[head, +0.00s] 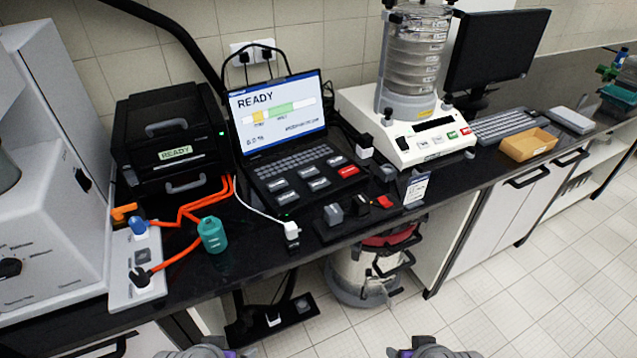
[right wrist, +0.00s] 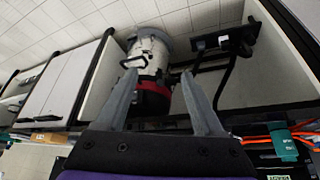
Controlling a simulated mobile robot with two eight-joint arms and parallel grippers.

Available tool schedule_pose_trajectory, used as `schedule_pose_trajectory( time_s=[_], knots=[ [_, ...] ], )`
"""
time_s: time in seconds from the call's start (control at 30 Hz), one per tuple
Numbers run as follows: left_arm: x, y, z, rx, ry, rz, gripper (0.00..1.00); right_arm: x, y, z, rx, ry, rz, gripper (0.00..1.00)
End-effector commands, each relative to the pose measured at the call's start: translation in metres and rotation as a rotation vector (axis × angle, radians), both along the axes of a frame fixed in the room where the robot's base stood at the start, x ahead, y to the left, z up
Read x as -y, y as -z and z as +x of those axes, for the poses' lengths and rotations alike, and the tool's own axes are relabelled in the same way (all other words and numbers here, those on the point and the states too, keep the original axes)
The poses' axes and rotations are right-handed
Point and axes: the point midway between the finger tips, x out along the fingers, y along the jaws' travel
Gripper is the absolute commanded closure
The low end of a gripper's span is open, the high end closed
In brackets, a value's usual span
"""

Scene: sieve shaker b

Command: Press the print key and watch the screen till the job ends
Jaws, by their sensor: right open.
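The laptop's screen (head: 277,112) reads READY above a bar with a yellow and a green segment. On the deck below its keyboard are several grey keys (head: 312,184) and one red key (head: 347,171); their labels are too small to read, so I cannot tell which is print. The black printer (head: 165,135) stands left of the laptop, its small display also reading READY. My right gripper (right wrist: 160,82) is open and empty, pointing over the floor in front of the bench. My left gripper (head: 205,351) only edges in at the bottom; its fingers are out of frame.
A sieve shaker (head: 425,135) stands right of the laptop, with a monitor (head: 497,48) behind and a tan tray (head: 528,144) beyond. A canister vacuum (head: 365,270) stands under the bench.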

Motion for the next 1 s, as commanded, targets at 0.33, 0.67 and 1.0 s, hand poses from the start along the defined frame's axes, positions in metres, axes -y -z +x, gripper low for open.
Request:
schedule_pose_trajectory(
  time_s=[0.33, 0.67, 1.0],
  knots=[
    [0.0, 0.0, 0.0, 0.0, 0.0, 0.0, 0.0, 0.0, 0.0, 0.0, 0.0, 0.0, 0.0, 0.31],
    [0.0, 0.0, 0.0, 0.0, 0.0, 0.0, 0.0, 0.0, 0.0, 0.0, 0.0, 0.0, 0.0, 0.85],
    [0.0, 0.0, 0.0, 0.0, 0.0, 0.0, 0.0, 0.0, 0.0, 0.0, 0.0, 0.0, 0.0, 1.0]
  ],
)
